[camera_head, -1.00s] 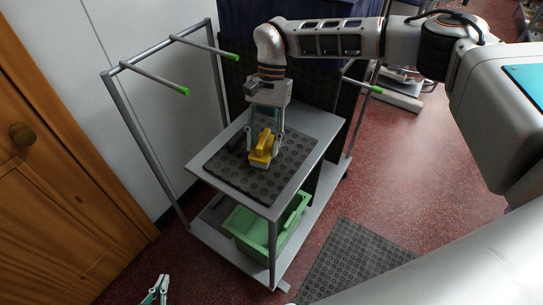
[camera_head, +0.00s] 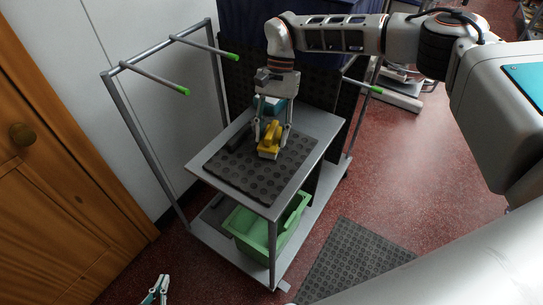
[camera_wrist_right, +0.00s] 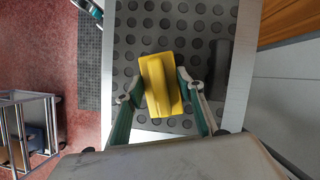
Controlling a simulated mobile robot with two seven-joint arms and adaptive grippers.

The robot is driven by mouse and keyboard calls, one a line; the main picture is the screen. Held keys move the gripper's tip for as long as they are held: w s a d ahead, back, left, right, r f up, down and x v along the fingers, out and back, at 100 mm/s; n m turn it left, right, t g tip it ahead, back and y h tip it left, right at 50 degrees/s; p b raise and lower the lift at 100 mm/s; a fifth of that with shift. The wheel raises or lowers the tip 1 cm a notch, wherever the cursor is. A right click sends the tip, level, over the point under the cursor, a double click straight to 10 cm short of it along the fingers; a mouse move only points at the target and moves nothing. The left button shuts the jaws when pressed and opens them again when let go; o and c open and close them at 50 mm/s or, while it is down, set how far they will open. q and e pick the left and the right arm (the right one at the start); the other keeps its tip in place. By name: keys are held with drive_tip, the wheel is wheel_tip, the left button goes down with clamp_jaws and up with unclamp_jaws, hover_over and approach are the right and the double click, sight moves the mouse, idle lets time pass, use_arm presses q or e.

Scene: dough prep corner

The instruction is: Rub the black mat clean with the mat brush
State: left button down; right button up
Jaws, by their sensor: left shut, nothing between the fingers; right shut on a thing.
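The black mat (camera_head: 235,172) with round studs lies on the grey top of a metal cart. It fills much of the wrist view (camera_wrist_right: 145,25). The yellow mat brush (camera_head: 268,152) is over the far right part of the mat; I cannot tell whether its underside touches. My right gripper (camera_head: 272,136) is shut on the brush, with a finger on each side of it in the wrist view (camera_wrist_right: 157,88). A dark smooth strip (camera_wrist_right: 221,62) shows on the mat beside the brush. My left gripper (camera_head: 157,287) is shut and empty, low at the left, away from the cart.
A green bin (camera_head: 247,228) stands on the cart's lower shelf. Grey rails with green-tipped pegs (camera_head: 207,46) rise behind and left of the cart. Another dark mat (camera_head: 355,262) lies on the red floor to the right. A wooden door (camera_head: 50,190) is at the left.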

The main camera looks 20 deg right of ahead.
sight(263, 148)
drive_tip(key=shift+w+d, duration=0.35)
drive_tip(key=shift+d, duration=0.05)
drive_tip(key=shift+s, duration=0.1)
drive_tip(key=shift+s+a, duration=0.75)
drive_tip(key=shift+a, duration=0.25)
drive_tip(key=shift+s+a, duration=0.75)
drive_tip(key=shift+a, duration=0.25)
drive_tip(key=shift+w+d, duration=0.1)
drive_tip(key=shift+w+d, duration=0.7)
drive_tip(key=shift+d, duration=0.25)
drive_tip(key=shift+r, duration=0.15)
